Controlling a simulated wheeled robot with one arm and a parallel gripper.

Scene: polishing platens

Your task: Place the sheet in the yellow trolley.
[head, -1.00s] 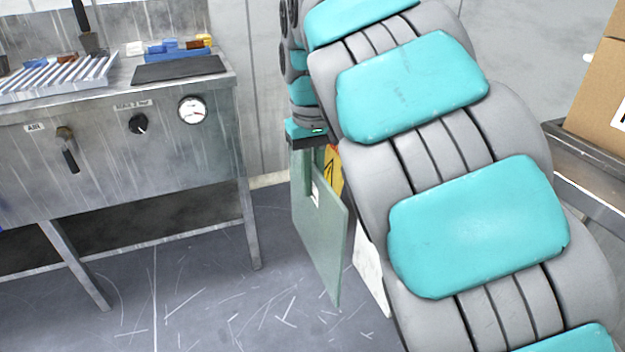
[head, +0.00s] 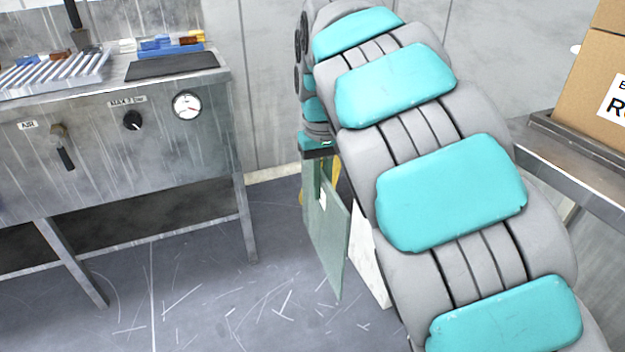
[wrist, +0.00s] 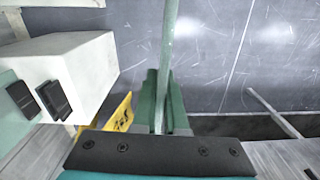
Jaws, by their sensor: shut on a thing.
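The sheet (head: 326,235) is a pale green, glassy rectangular panel with a small white label. It hangs upright below my gripper (head: 319,180) in the head view, clear of the bench. In the wrist view the sheet (wrist: 169,40) shows edge-on between the green fingers of my gripper (wrist: 163,95), which are shut on it. A yellow part with black marks, seemingly of the yellow trolley (wrist: 114,125), shows just left of the fingers in the wrist view. In the head view only slivers of yellow (head: 337,172) show behind the sheet and gripper; the rest is hidden.
A steel bench (head: 120,165) with a gauge and knobs stands at left. A white boxy body (wrist: 65,75) with black blocks is left of the sheet in the wrist view. A cardboard box (head: 600,90) sits on a metal surface at right. Scratched grey floor (head: 210,300) lies open between.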

